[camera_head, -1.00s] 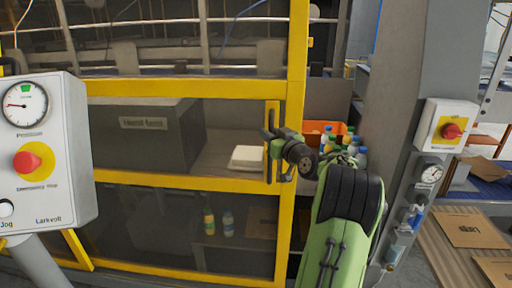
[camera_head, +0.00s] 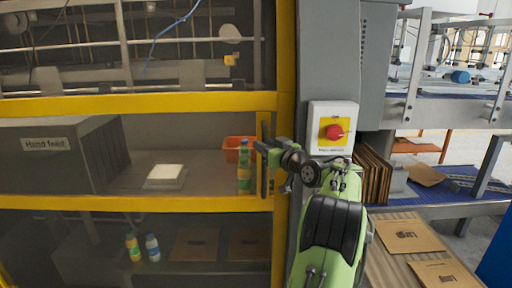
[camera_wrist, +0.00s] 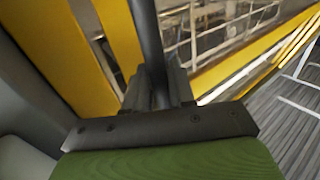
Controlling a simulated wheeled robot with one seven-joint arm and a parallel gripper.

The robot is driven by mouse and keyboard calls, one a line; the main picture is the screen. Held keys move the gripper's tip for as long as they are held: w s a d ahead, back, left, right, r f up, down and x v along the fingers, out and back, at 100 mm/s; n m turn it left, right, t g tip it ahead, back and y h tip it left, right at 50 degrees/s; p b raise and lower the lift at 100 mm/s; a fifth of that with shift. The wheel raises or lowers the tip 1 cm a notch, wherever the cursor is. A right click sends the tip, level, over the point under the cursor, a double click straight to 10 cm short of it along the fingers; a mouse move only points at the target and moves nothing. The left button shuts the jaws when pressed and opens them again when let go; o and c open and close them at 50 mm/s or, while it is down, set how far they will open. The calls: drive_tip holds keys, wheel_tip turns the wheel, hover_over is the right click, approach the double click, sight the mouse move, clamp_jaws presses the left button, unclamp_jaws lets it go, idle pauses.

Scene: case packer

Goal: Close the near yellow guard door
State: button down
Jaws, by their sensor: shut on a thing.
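The near yellow guard door (camera_head: 150,103) fills the left of the head view, a yellow frame with see-through panels. Its right upright (camera_head: 287,60) appears against the grey post in the picture; I cannot tell whether they touch. The dark upright handle (camera_head: 263,172) is on the door's right side. My gripper (camera_head: 268,152) is at this handle from the right. In the wrist view, my gripper (camera_wrist: 160,88) is shut on the dark handle bar (camera_wrist: 148,38), with yellow frame behind it. The exact finger contact is partly hidden.
A grey post with a red-and-yellow switch (camera_head: 334,132) stands right of the door. Behind the panel are a hand feed box (camera_head: 45,145), an orange bin (camera_head: 232,150) and bottles. Flat cartons (camera_head: 405,236) lie on a conveyor at the right.

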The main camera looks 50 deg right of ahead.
drive_tip(key=shift+s+d, duration=0.55)
drive_tip(key=shift+s, duration=0.15)
drive_tip(key=c, duration=1.1)
unclamp_jaws()
drive_tip(key=shift+s+d, duration=0.1)
drive_tip(key=shift+s, duration=0.05)
drive_tip(key=shift+b+v, duration=0.75)
drive_tip(key=shift+v, duration=7.1)
